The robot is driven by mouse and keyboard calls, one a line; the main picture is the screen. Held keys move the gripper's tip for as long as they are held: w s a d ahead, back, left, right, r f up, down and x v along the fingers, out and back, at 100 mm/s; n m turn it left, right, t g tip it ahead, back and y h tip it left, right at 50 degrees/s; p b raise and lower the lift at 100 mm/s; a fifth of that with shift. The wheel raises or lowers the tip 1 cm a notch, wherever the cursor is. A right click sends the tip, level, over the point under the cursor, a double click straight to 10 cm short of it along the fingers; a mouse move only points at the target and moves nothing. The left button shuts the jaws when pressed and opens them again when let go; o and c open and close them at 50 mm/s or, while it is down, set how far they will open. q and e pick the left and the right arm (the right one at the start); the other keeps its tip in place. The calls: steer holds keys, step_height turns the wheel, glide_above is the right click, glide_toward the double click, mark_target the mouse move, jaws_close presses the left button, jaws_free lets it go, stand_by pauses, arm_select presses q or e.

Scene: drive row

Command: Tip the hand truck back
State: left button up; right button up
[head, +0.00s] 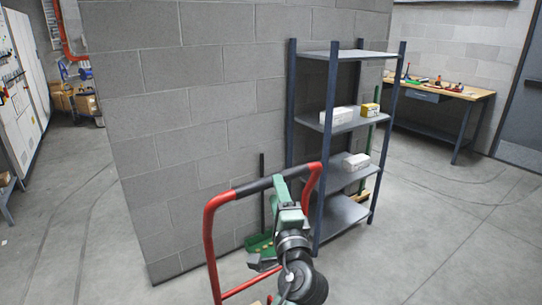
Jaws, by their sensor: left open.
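The hand truck (211,240) stands in the lower middle of the head view, with a red tubular frame and a dark grip section (254,187) across its top bar. It looks upright; its lower part is cut off by the frame edge. My left gripper (280,185) is at the right part of the top bar, its green fingers open and overlapping the bar. I cannot tell whether the fingers touch the bar. My wrist hides part of the truck's right side. My right gripper is not in view.
A block wall (180,130) stands close behind the truck. A blue-grey shelf rack (335,125) with small boxes is to the right. A green-headed broom or dustpan (258,245) is by the wall. A workbench (450,92) stands far right. Floor (450,245) at lower right is clear.

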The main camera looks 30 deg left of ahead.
arm_select(q)
steer(key=p+x, duration=0.2)
steer(key=x, duration=0.5)
steer(key=shift+w+a, duration=0.2)
steer(key=shift+a, duration=0.15)
steer(key=shift+r, duration=0.1)
jaws_close()
stand_by(1.0)
